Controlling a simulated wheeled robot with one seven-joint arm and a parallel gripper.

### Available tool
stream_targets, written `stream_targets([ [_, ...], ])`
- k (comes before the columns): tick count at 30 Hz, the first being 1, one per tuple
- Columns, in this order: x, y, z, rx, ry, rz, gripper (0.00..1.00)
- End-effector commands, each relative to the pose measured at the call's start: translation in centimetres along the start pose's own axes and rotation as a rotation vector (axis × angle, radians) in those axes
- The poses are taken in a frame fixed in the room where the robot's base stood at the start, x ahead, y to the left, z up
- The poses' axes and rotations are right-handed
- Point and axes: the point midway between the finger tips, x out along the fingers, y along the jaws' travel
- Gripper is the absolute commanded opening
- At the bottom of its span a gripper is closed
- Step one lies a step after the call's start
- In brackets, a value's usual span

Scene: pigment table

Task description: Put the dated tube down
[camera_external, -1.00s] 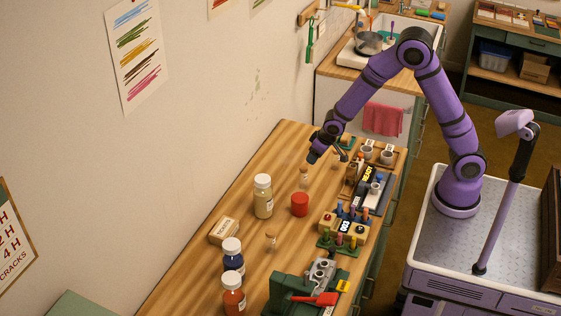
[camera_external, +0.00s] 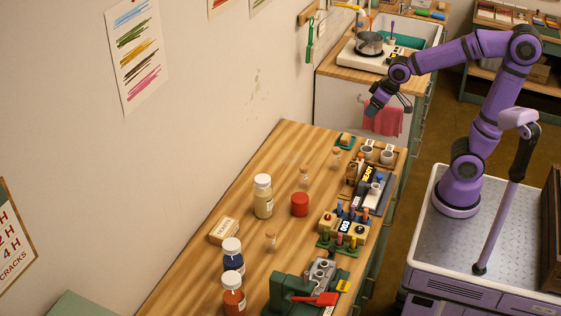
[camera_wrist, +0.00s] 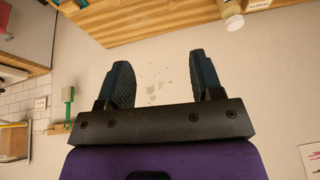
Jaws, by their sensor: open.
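My gripper (camera_external: 388,104) is open and empty, raised above the table's far end and well apart from it. Its two dark fingers stand wide apart in the wrist view (camera_wrist: 160,68), with only wall between them.
A cream bottle (camera_external: 263,197), a red jar (camera_external: 299,205), a tickets box (camera_external: 223,231), and blue (camera_external: 233,256) and orange (camera_external: 233,295) bottles stand on the left. Racks and devices, including a green press (camera_external: 290,289), line the right edge. A sink counter (camera_external: 340,73) lies beyond.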

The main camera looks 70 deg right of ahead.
Motion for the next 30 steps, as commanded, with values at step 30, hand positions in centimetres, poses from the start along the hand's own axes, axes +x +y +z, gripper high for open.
stream_targets([
  [30,-10.6,1.5,12.5,-0.077,0.036,0.025,0.60],
])
